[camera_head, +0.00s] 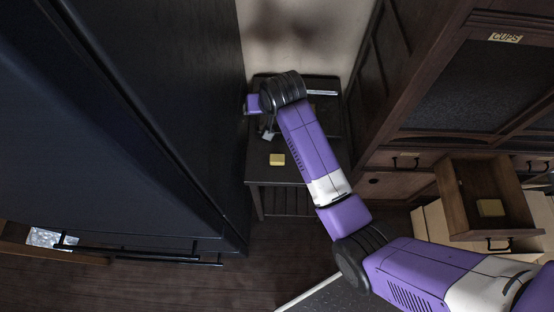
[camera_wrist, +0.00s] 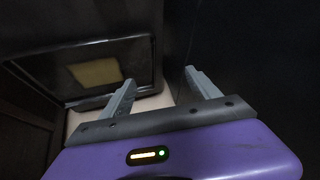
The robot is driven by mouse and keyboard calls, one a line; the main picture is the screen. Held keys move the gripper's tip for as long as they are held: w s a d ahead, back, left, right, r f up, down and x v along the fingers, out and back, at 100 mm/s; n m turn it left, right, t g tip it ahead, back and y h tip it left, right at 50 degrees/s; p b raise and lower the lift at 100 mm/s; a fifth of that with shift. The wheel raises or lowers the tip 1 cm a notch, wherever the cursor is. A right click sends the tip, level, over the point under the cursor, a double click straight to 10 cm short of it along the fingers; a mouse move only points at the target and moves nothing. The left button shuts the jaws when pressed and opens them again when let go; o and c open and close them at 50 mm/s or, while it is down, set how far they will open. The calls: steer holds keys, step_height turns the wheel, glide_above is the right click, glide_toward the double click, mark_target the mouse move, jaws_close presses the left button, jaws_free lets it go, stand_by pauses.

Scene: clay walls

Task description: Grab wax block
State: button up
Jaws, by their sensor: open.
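A small yellow block (camera_head: 277,159) lies on the near part of a low dark table (camera_head: 285,175). A duller tan block (camera_head: 490,207) lies in an open wooden drawer at the right. I cannot tell by looks alone which one is wax. My gripper (camera_wrist: 160,84) is open and empty in the wrist view, its two grey fingers apart. In the head view it is at the table's left side, partly hidden by my arm. The wrist view shows a blurred yellowish patch (camera_wrist: 97,73) in a dark framed panel, left of the fingers; I cannot tell what it is.
A tall dark cabinet (camera_head: 120,120) stands close on the left of the table. A wooden cabinet labelled CUPS (camera_head: 470,100) stands on the right, with its drawer (camera_head: 465,205) pulled out. Dark floor (camera_head: 200,285) is clear in front.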

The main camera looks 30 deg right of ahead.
mark_target(277, 158)
steer(key=s+f+g, duration=0.1)
steer(key=s+g, duration=0.1)
steer(key=s, duration=0.1)
steer(key=s+f+m+g, duration=0.1)
steer(key=s+f+g, duration=0.1)
steer(key=s, duration=0.1)
steer(key=s+f+g, duration=0.2)
steer(key=s, duration=0.2)
steer(key=shift+a+m, duration=0.25)
steer(key=shift+m, duration=0.15)
steer(key=shift+d+f, duration=0.1)
steer(key=shift+f, duration=3.75)
steer(key=c, duration=1.4)
steer(key=shift+r, duration=0.1)
steer(key=shift+c, duration=0.2)
